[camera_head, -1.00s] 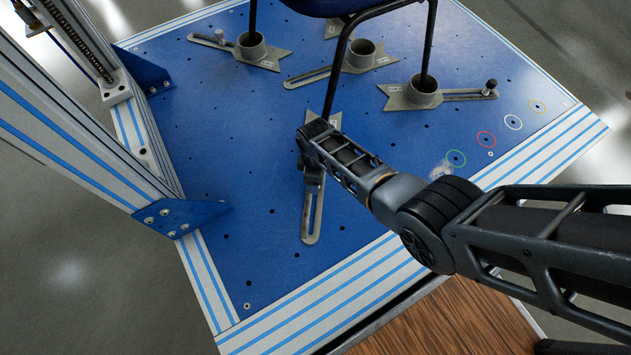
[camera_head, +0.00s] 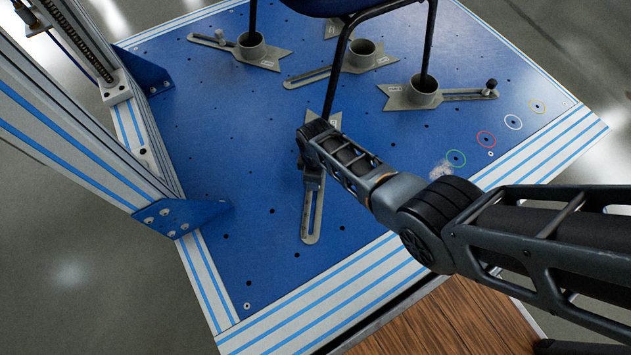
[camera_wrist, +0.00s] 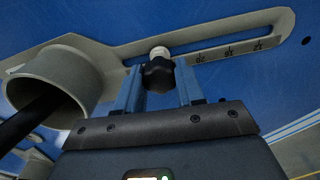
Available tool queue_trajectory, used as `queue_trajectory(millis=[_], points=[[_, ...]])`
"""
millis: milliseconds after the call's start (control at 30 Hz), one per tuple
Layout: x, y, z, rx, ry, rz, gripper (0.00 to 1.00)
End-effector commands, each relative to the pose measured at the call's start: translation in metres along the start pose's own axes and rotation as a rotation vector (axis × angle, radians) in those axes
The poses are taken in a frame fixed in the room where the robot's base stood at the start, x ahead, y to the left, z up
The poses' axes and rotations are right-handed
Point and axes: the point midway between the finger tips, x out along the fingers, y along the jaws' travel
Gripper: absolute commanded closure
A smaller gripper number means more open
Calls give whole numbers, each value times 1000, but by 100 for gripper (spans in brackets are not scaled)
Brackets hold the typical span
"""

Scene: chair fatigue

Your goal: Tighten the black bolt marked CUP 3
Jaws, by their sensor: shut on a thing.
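In the wrist view, a black bolt (camera_wrist: 158,76) with a lobed knob head sits at the slot of a grey bracket (camera_wrist: 218,42), with a pale round part at its far end. My gripper (camera_wrist: 160,86) has its two blue fingers on either side of the knob and is shut on it. The bracket's round cup (camera_wrist: 68,78) is at the left, with a dark chair leg in it. In the head view, my gripper (camera_head: 313,178) is over the near bracket (camera_head: 312,220); my arm hides the bolt and the cup. I cannot read a CUP 3 label.
Other cup brackets hold chair legs: one at the right (camera_head: 424,92) with a black bolt (camera_head: 490,87), one in the middle (camera_head: 362,53), one at the left (camera_head: 252,46). A metal frame (camera_head: 90,130) rises at the left. The blue plate (camera_head: 260,262) is clear in front.

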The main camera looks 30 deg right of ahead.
Motion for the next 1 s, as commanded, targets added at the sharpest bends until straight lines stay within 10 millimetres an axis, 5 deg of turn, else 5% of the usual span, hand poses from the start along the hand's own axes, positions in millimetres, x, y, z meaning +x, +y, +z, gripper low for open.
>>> queue_trajectory(millis=[300,567,600,833,1000], points=[[0,0,0,304,0,-1,100],[0,0,0,328,0,0,100],[0,0,0,327,0,0,60],[0,0,0,325,0,0,38],[0,0,0,325,0,0,38]])
